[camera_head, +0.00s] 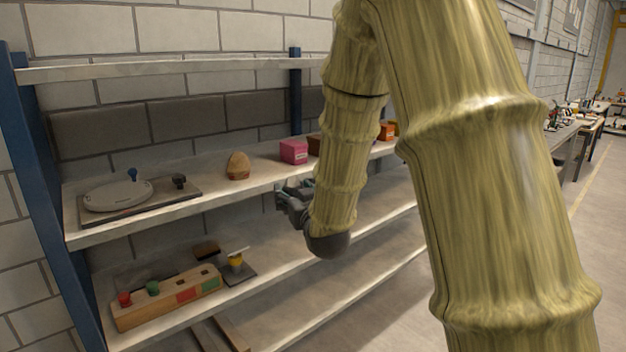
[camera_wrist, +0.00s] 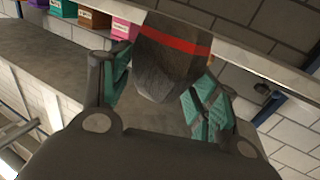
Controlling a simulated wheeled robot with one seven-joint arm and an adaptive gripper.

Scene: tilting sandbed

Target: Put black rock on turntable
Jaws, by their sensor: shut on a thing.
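The black rock (camera_wrist: 168,68), dark with a red band around it, is held between the green-padded fingers of my gripper (camera_wrist: 160,92) in the wrist view. My gripper is shut on it. In the head view my gripper (camera_head: 290,196) is at the front edge of the middle shelf, right of the turntable, and the rock cannot be made out there. The turntable (camera_head: 118,196) is a pale round plate on a grey base at the left end of the middle shelf. A small blue knob-like piece stands at its back edge, and its top looks otherwise bare.
A tan rock (camera_head: 238,166) stands on the middle shelf (camera_head: 215,192) between the turntable and a pink box (camera_head: 293,151). More boxes stand further right. The lower shelf holds a wooden block with coloured buttons (camera_head: 168,298). A blue post (camera_head: 45,190) bounds the left side.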

